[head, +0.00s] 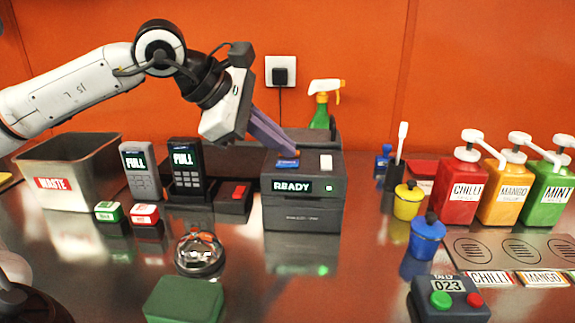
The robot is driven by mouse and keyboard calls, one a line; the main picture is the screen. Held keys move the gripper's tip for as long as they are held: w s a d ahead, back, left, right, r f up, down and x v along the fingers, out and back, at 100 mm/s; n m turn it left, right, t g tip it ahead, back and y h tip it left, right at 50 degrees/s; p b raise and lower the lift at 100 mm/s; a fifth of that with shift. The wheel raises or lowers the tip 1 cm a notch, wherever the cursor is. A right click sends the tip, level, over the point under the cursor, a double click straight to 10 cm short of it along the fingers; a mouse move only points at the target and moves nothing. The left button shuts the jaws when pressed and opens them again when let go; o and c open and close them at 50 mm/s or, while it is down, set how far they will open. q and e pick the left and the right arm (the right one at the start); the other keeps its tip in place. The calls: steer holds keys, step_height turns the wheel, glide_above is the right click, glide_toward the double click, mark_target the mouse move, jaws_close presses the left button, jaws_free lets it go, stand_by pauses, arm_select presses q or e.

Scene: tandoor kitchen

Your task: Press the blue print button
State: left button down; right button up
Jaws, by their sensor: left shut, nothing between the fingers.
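I cannot tell whether the tips touch the button. My right gripper is not in view.
Left of the printer stand a WASTE bin (88,178), two handheld terminals (187,170) and a red-topped switch box (235,196). A green spray bottle (323,103) is behind it. Sauce pumps (462,192) stand at right; a steel bell (200,254) and button box (449,300) are in front.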

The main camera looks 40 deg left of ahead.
mark_target(281, 164)
arm_select(q)
steer(key=shift+f+b, duration=0.45)
steer(key=shift+f, duration=0.05)
stand_by(0.8)
steer(key=shift+r, duration=0.1)
steer(key=shift+r+p, duration=0.65)
steer(key=shift+r, duration=0.15)
step_height(281, 164, up, 5)
steer(key=p, duration=0.4)
steer(key=shift+p, duration=0.3)
